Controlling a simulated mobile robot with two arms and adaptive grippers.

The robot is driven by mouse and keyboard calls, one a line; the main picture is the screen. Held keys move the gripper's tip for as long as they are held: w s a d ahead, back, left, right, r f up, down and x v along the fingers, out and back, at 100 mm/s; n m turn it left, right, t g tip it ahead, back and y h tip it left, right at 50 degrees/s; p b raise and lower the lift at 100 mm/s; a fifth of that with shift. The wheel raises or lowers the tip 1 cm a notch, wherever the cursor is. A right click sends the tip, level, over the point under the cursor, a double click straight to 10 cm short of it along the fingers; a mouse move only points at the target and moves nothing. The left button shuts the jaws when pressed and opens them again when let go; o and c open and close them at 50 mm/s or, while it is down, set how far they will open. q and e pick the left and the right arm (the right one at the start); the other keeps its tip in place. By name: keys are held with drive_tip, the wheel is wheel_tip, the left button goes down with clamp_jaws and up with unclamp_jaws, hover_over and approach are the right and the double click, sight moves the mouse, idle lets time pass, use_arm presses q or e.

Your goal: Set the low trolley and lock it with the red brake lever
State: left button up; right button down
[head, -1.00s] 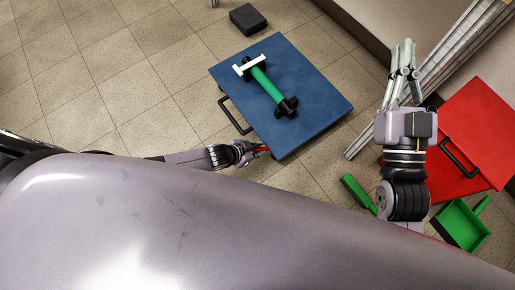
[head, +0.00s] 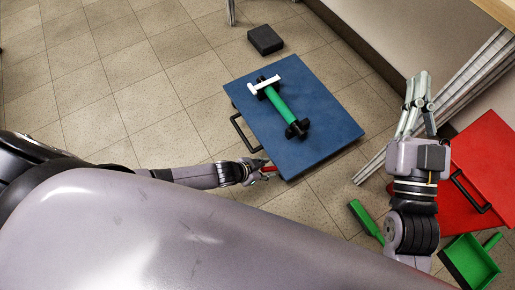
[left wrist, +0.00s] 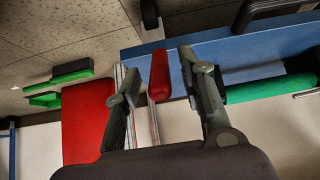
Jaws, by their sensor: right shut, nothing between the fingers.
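The low trolley is a blue flat-topped platform (head: 318,125) on the floor, with a dark handle on its left side. Its red brake lever (head: 268,169) sticks out at the near corner. My left gripper (head: 257,170) is at that lever. In the left wrist view my left gripper (left wrist: 158,64) is open, with the red lever (left wrist: 159,76) between its spread fingers; I see gaps on both sides. My right gripper (head: 418,103) is shut and empty, raised at the right, away from the trolley. The trolley's wheels are mostly hidden in the head view.
A green bar with black ends and a white crosspiece (head: 287,106) lies on the trolley. A black block (head: 265,40) lies behind it. A red case (head: 488,165), a green dustpan (head: 470,262), a green brush (head: 366,220) and pale rails (head: 440,108) are at the right. Floor at left is clear.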

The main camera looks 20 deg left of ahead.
use_arm(q)
drive_tip(key=v, duration=1.1)
drive_tip(key=shift+r, duration=0.25)
drive_tip(key=shift+s, duration=0.1)
